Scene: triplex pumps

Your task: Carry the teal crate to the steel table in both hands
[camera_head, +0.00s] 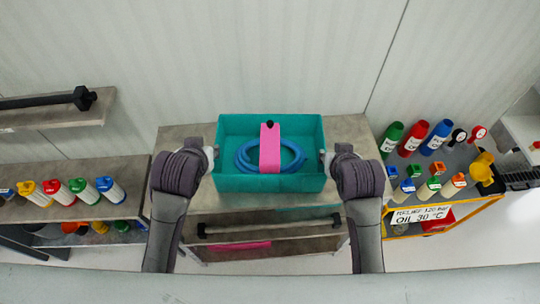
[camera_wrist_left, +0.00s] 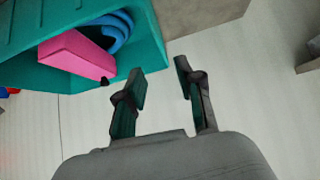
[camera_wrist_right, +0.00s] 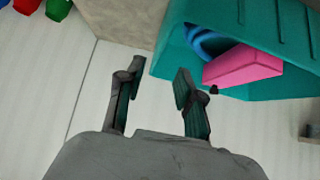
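The teal crate (camera_head: 270,184) sits over a grey-topped bench (camera_head: 345,128) in the head view and appears to rest on it. Inside are a blue coiled hose (camera_head: 245,153) and a pink block (camera_head: 270,140) with a black knob. My left gripper (camera_head: 213,156) is at the crate's left side and my right gripper (camera_head: 325,160) at its right side. In the left wrist view, the left fingers (camera_wrist_left: 162,82) are apart, with pale floor between them. In the right wrist view, the right fingers (camera_wrist_right: 156,84) are likewise apart. Which surface is the steel table, I cannot tell.
At the left, a shelf (camera_head: 140,170) bears several coloured bottles, and a higher shelf (camera_head: 90,115) holds a black bar. At the right, a yellow-edged cart (camera_head: 460,200) carries several bottles and a sign. A bar and something pink lie on lower shelves under the crate.

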